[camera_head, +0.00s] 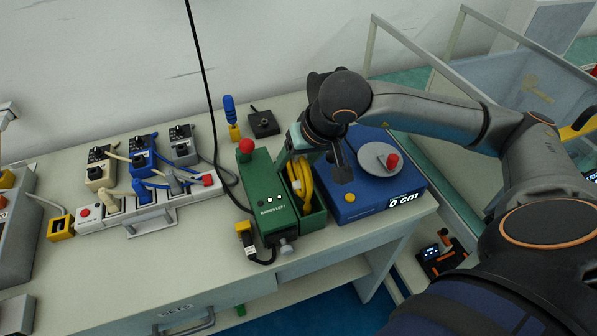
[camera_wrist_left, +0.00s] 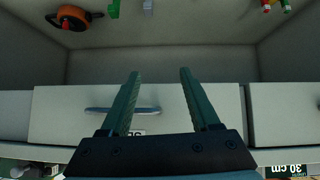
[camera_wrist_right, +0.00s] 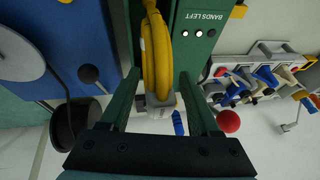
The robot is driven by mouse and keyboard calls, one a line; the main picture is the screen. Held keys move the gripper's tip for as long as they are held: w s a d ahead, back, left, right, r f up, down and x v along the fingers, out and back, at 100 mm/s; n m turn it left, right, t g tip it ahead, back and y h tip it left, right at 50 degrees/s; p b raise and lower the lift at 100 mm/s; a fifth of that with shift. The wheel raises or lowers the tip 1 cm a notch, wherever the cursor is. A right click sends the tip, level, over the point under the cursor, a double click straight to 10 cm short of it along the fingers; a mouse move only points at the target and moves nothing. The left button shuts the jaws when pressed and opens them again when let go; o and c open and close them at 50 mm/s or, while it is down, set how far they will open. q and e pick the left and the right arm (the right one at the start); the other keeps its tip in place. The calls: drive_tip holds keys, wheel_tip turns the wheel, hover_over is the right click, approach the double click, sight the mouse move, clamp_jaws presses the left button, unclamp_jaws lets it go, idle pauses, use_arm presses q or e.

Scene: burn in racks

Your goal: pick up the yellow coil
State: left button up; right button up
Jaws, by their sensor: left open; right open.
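The yellow coil (camera_head: 300,183) stands upright in the green open bin on the side of the green device marked BANDS LEFT. It also shows in the right wrist view (camera_wrist_right: 157,55), with a pale band around it. My right gripper (camera_head: 297,147) is above and behind the coil, pointing down. In the right wrist view its open fingers (camera_wrist_right: 160,85) lie on either side of the coil; I cannot tell whether either touches it. My left gripper (camera_wrist_left: 160,75) is open and empty, facing a drawer front; it is not in the head view.
The green device (camera_head: 268,200) is close on the left. A power strip (camera_head: 150,210) with several plugs lies further left. The front of the bench (camera_head: 190,270) is mostly clear.

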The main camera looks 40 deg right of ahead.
drive_tip(key=shift+w+a+f, duration=0.1)
drive_tip(key=shift+w+f, duration=0.1)
drive_tip(key=shift+f, duration=0.3)
clamp_jaws()
idle(0.3)
